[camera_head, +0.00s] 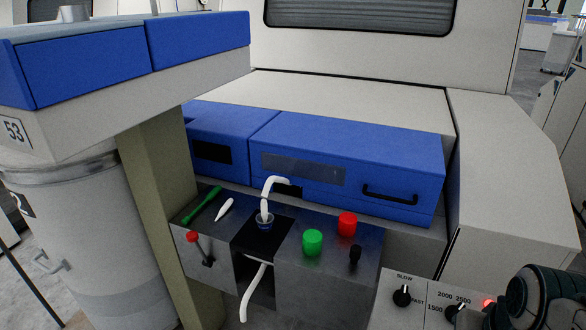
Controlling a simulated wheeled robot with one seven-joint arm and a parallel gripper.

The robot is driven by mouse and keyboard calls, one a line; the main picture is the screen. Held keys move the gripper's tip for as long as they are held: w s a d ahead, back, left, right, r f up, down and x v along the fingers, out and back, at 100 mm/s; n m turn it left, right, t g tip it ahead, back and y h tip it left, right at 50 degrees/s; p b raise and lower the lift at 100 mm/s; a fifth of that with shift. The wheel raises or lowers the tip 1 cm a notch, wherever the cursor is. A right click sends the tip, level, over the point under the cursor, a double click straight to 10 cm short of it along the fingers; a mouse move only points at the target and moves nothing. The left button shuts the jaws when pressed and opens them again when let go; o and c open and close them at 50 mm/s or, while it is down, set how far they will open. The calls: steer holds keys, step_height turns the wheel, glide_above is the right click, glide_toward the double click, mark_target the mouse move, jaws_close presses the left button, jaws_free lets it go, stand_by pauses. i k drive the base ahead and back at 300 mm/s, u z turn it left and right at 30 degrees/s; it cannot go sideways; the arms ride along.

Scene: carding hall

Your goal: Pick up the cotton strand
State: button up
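A white cotton strand (267,192) comes out of the blue machine front, bends down and enters a small blue-rimmed funnel (264,223) in the dark metal shelf. A white length (246,300) hangs below, out of an opening in the shelf's front; the link between the two lengths is hidden. A short white tapered piece (225,209) lies on the shelf left of the funnel; I cannot tell whether it is cotton. My gripper's fingers are not in view. A dark rounded part, apparently of my arm, shows at the lower right, apart from the strand.
A green tool (203,205) lies on the shelf. A red-knobbed lever (193,238), a green button (313,241) and a red button (347,223) stand near the funnel. A knob panel (418,301) is at lower right. A post (160,200) and grey can (90,235) stand left.

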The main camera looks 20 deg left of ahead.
mark_target(229, 203)
steer(key=u, duration=0.3)
steer(key=k, duration=0.15)
steer(key=u, duration=1.2)
